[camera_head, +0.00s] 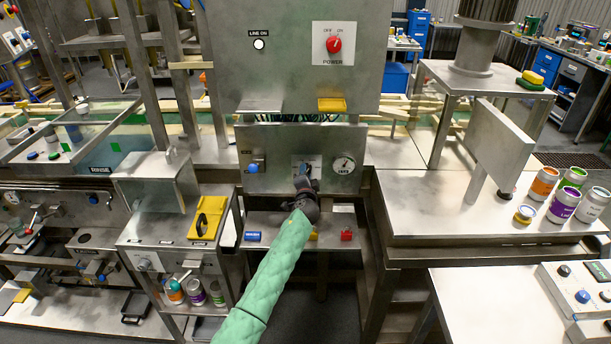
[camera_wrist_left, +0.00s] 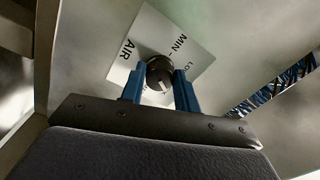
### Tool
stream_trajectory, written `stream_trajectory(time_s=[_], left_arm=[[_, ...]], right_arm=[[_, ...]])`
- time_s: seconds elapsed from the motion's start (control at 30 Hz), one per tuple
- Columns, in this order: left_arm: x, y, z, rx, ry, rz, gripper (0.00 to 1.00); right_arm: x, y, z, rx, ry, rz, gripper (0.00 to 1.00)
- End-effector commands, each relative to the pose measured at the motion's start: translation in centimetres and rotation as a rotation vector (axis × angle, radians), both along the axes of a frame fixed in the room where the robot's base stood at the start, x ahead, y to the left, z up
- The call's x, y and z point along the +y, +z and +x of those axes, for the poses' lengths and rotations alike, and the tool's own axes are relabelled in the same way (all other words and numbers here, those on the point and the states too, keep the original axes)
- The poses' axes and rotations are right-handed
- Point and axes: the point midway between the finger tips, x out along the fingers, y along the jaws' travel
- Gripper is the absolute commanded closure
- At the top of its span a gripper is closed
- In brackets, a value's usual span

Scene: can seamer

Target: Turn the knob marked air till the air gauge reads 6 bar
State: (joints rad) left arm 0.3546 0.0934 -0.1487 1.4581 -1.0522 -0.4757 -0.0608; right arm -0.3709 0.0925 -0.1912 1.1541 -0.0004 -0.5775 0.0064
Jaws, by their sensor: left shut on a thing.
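The air knob (camera_wrist_left: 160,72) is round and black with a pale pointer line. It sits on a white plate (camera_wrist_left: 150,38) marked AIR and MIN in the left wrist view. My left gripper (camera_wrist_left: 160,88) has its two blue fingers closed on either side of the knob. In the head view, my left gripper (camera_head: 303,180) reaches the middle of the lower steel panel (camera_head: 280,148) and largely hides the knob. The round white air gauge (camera_head: 344,164) is on the same panel, right of the gripper. Its needle is too small to read surely. My right gripper is not in view.
Above is a box with a red power switch (camera_head: 334,44). A shelf (camera_head: 280,226) below holds small blue and red items. Several cans (camera_head: 563,200) stand on the right table.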

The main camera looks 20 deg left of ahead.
Motion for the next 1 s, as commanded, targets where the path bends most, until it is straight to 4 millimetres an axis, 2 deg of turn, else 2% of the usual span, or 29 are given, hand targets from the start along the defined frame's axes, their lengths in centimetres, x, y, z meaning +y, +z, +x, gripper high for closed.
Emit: stream_trajectory(time_s=[0.17,0.2,0.27,0.3,0.67,0.73,0.8,1.0], left_arm=[[-0.1,-0.1,0.0,0.000,-0.002,-0.001,0.91],[-0.1,-0.1,0.0,0.000,-0.002,-0.001,0.61],[-0.1,-0.1,0.0,0.000,-0.002,-0.001,0.49],[-0.1,-0.1,0.0,0.000,-0.001,-0.001,0.47],[-0.2,-0.2,-0.6,-0.001,-0.001,-0.001,0.47],[-0.4,-0.4,-1.3,0.000,-0.001,-0.001,0.47],[-0.7,-0.5,-2.2,0.000,-0.002,-0.002,0.47],[-1.7,-0.6,-5.1,-0.001,-0.002,-0.003,0.47]], right_arm=[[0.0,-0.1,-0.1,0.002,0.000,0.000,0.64],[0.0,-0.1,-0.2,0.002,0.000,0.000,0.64],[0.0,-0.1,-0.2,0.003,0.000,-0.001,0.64],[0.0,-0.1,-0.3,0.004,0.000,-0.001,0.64],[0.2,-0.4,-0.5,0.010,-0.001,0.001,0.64],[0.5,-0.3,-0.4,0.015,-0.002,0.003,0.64],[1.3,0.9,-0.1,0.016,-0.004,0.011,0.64],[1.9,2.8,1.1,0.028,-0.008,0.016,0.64]])
